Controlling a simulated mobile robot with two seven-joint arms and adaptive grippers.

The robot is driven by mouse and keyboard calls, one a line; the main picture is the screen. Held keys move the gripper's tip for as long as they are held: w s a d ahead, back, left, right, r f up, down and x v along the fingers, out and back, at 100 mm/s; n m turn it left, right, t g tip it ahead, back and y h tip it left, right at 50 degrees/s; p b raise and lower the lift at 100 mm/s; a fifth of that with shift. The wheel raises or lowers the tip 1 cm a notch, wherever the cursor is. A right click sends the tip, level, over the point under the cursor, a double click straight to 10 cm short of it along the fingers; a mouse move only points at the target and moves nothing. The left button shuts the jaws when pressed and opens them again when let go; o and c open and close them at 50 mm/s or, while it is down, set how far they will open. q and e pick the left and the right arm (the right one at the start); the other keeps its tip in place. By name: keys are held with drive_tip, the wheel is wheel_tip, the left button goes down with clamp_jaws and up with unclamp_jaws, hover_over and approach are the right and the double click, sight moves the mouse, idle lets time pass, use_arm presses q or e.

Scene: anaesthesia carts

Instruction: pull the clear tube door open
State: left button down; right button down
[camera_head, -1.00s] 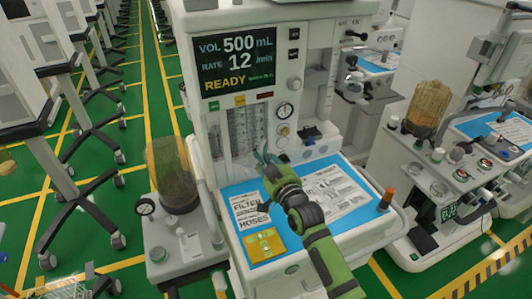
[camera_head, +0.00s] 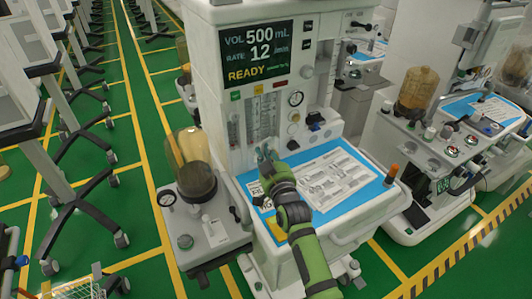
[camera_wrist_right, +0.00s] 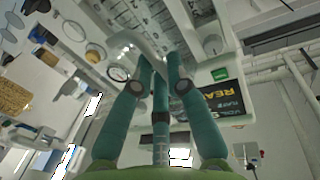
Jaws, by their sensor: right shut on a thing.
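The clear tube door (camera_head: 262,122) covers the upright flow tubes on the front of the middle anaesthesia cart, below the display. How far it stands from the panel is hard to tell. My right gripper (camera_head: 267,155) is at the lower edge of the tube panel, above the blue mat. In the right wrist view its fingers (camera_wrist_right: 158,68) are shut on a pale curved bar, which looks like the door's handle (camera_wrist_right: 128,40). The fingers and arm hide part of the mat. My left gripper is not in view.
A dark-based bellows canister (camera_head: 190,165) stands left of the panel. A blue mat (camera_head: 378,178) with printed sheets covers the worktop. Another cart (camera_head: 425,150) stands to the right.

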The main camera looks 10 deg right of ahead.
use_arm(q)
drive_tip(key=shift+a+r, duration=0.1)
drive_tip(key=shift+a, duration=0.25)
use_arm(e)
drive_tip(key=shift+a+r, duration=0.1)
drive_tip(key=shift+r, duration=0.1)
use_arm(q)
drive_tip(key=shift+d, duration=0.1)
use_arm(e)
drive_tip(key=c, duration=1.2)
unclamp_jaws()
drive_tip(key=shift+w, duration=0.1)
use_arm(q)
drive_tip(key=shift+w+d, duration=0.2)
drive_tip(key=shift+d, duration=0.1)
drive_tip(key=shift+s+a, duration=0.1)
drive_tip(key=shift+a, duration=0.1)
use_arm(e)
drive_tip(key=s, duration=1.2)
drive_tip(key=shift+d+f, duration=0.25)
drive_tip(key=shift+d, duration=0.2)
